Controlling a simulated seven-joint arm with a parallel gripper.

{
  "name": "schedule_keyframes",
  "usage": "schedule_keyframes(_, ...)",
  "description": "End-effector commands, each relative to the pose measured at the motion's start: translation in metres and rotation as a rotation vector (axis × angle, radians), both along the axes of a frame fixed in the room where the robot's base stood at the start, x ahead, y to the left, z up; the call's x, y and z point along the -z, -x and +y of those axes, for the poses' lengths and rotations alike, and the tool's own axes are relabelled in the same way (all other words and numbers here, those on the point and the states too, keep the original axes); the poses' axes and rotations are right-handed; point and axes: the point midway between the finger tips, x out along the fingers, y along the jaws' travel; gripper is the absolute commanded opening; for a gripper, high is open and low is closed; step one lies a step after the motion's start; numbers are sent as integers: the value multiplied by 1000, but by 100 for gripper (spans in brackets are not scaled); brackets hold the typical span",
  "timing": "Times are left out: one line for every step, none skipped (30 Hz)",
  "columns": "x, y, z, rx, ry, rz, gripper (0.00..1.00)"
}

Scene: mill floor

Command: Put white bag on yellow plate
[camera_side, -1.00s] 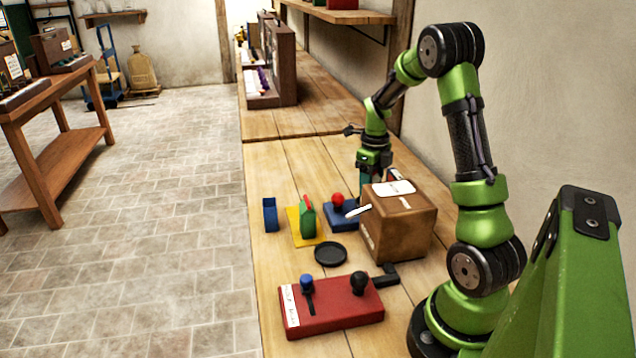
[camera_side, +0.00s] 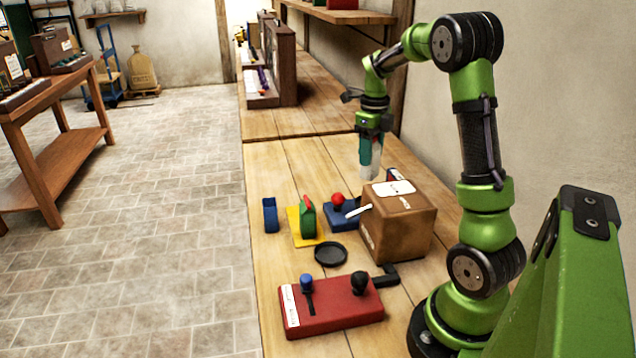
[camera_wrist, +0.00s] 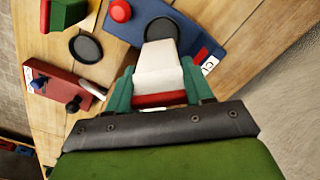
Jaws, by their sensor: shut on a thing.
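My gripper (camera_side: 371,152) is shut on the white bag (camera_side: 370,171), which hangs above the bench behind the brown box. In the wrist view the white bag (camera_wrist: 157,72) sits between the teal fingers of my gripper (camera_wrist: 160,90), with a red band showing near the palm. The yellow plate (camera_side: 293,226) lies flat on the bench, to the left of and nearer the side camera than my gripper. A green block with a red top (camera_side: 307,218) stands on the plate and covers part of it.
A brown box (camera_side: 405,233) stands right of the plate. A blue base with a red knob (camera_side: 338,200) sits between them. A black round dish (camera_side: 330,253), a blue holder (camera_side: 270,215) and a red lever box (camera_side: 332,310) are nearby. The bench behind the plate is clear.

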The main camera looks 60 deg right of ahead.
Motion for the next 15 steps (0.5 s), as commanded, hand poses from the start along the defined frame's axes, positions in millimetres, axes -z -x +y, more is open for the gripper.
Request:
schedule_keyframes(3,-9,7,-27,-6,10,13)
schedule_keyframes(3,-16,10,-50,-4,11,13)
schedule_keyframes(6,-27,15,-85,-6,17,13)
schedule_keyframes(8,-37,20,-125,-5,19,13)
schedule_keyframes(11,-47,26,-170,-7,22,13)
schedule_keyframes(14,-62,34,-238,-7,25,13)
schedule_keyframes(16,-73,41,-295,-6,25,13)
schedule_keyframes(18,-84,47,-350,-6,24,13)
schedule_keyframes(21,-97,56,-425,-8,22,13)
schedule_keyframes(22,-107,63,-479,-9,20,13)
schedule_keyframes(23,-114,68,-530,-10,18,13)
schedule_keyframes(25,-124,75,-596,-10,15,13)
schedule_keyframes(24,-131,80,-642,-9,11,13)
schedule_keyframes(24,-137,83,-685,-8,6,13)
schedule_keyframes(24,-143,88,-733,-8,2,13)
